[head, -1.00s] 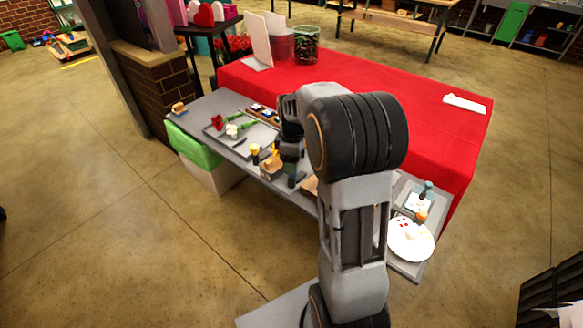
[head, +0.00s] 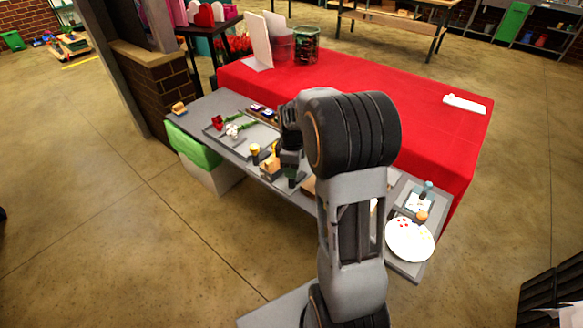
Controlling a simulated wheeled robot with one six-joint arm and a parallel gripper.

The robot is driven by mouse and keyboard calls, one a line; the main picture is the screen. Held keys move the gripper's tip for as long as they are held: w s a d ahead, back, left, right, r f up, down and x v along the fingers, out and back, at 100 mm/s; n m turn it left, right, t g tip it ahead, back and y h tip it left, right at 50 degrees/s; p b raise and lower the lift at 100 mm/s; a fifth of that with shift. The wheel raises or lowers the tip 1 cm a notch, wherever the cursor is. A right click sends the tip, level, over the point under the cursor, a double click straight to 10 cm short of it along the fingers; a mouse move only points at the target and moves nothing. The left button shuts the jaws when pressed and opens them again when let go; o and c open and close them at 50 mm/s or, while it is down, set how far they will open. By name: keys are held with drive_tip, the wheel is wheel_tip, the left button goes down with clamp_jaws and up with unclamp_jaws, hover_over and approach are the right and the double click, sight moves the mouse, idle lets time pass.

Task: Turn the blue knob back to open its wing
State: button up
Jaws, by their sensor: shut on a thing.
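My gripper (head: 291,180) points down at the front edge of the grey bench (head: 225,100), left of my upright arm. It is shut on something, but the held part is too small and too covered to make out. I cannot pick out the blue knob or its wing; the gripper and my arm cover that part of the bench. A small wooden block (head: 270,167) stands just left of the gripper. A yellow-topped piece (head: 255,150) stands left of the block.
A grey tray with a red flower (head: 217,122) and a white flower (head: 233,131) lies on the bench to the left. A white plate (head: 408,242) is on the right end. A red-covered table (head: 430,130) stands behind. A green-lined bin (head: 195,148) sits at the left front.

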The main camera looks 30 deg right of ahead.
drive_tip(key=c, duration=0.3)
drive_tip(key=m, duration=0.3)
drive_tip(key=shift+m, duration=0.4)
drive_tip(key=m, duration=0.4)
drive_tip(key=shift+m, duration=0.3)
drive_tip(key=m, duration=0.5)
drive_tip(key=shift+m+t, duration=0.3)
drive_tip(key=shift+m, duration=2.1)
